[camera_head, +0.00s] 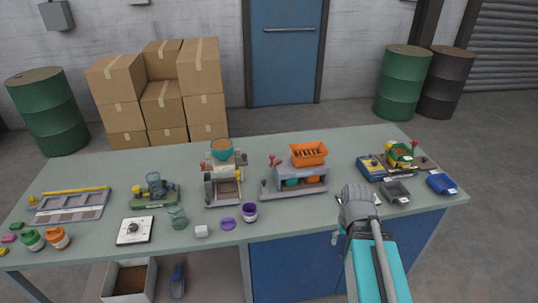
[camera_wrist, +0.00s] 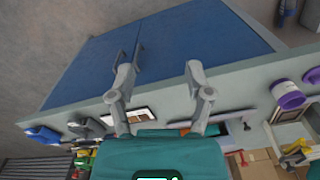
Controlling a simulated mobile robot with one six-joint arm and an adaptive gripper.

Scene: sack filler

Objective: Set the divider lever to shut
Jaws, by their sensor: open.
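A grey machine (camera_head: 300,187) with an orange tray on top stands at the middle of the bench. A red-knobbed lever (camera_head: 273,161) is at its left side. It may be the divider lever, but I cannot read a label or tell its setting. Teal and orange parts show in the machine's openings. My gripper (camera_wrist: 158,75) is open and empty, its two grey fingers spread apart. In the wrist view they lie over the bench's front edge and blue cabinet. In the head view my arm is right of the machine, near the front edge, with the fingers mostly hidden.
A purple cup (camera_head: 250,212) and its lid (camera_head: 228,224) are left of the arm. Another machine (camera_head: 223,185) with a teal bowl stands further left. The bench's back strip is clear.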

